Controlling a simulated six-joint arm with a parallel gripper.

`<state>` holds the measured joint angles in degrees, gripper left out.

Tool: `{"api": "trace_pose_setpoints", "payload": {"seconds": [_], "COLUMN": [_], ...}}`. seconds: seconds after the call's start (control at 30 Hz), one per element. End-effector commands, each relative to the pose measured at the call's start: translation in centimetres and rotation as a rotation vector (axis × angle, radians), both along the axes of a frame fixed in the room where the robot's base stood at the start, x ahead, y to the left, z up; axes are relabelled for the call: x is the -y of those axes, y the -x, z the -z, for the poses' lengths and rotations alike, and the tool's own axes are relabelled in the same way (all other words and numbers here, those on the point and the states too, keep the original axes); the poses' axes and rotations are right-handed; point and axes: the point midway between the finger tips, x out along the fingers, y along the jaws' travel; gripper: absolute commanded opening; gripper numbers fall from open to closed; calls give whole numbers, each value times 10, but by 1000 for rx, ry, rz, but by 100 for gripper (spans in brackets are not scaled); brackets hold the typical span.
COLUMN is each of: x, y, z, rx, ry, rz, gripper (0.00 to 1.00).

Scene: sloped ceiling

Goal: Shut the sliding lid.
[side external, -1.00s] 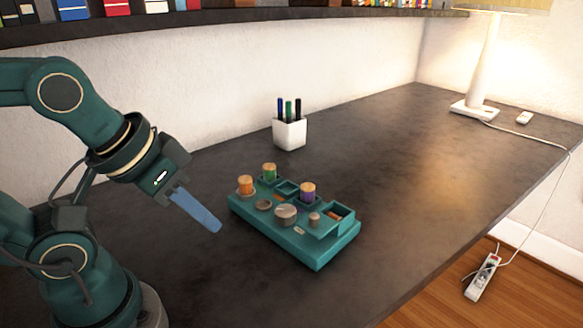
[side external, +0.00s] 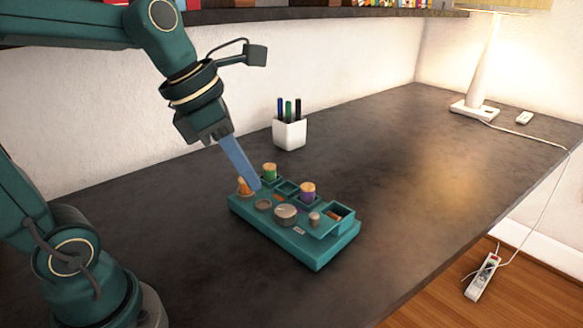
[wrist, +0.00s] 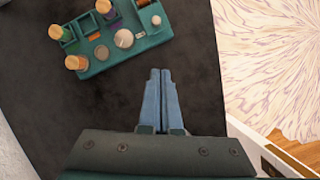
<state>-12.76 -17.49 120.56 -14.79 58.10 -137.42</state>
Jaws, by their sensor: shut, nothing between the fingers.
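A teal box (side external: 276,237) sits on the dark desk. At its right end is a teal compartment (side external: 341,212) whose top is partly open, with something orange inside. A flat teal lid (side external: 325,231) with a small grey-beige knob (side external: 314,219) lies beside this opening, toward the front. In the wrist view the knob (wrist: 156,20) shows near the top, with the compartment cut off by the frame edge. My gripper (side external: 256,188) is shut and empty. In the wrist view the fingertips (wrist: 160,71) are apart from the box.
A white pen cup (side external: 290,133) stands behind. A lamp (side external: 484,70) stands far right.

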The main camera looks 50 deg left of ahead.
Motion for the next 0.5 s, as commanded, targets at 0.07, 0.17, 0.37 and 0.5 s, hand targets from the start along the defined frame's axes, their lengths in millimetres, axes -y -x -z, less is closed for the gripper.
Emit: {"api": "trace_pose_setpoints", "payload": {"seconds": [0.07, 0.17, 0.37, 0.5], "x": [-6, -10, -7, -3], "y": [-5, -6, -12, -20], "z": [4, 10, 28, 51], "rx": [-23, -39, -43, -46], "ry": [10, 14, 14, 14], "rz": [-26, -39, -36, -34], "gripper": [0, 0, 0, 0]}}
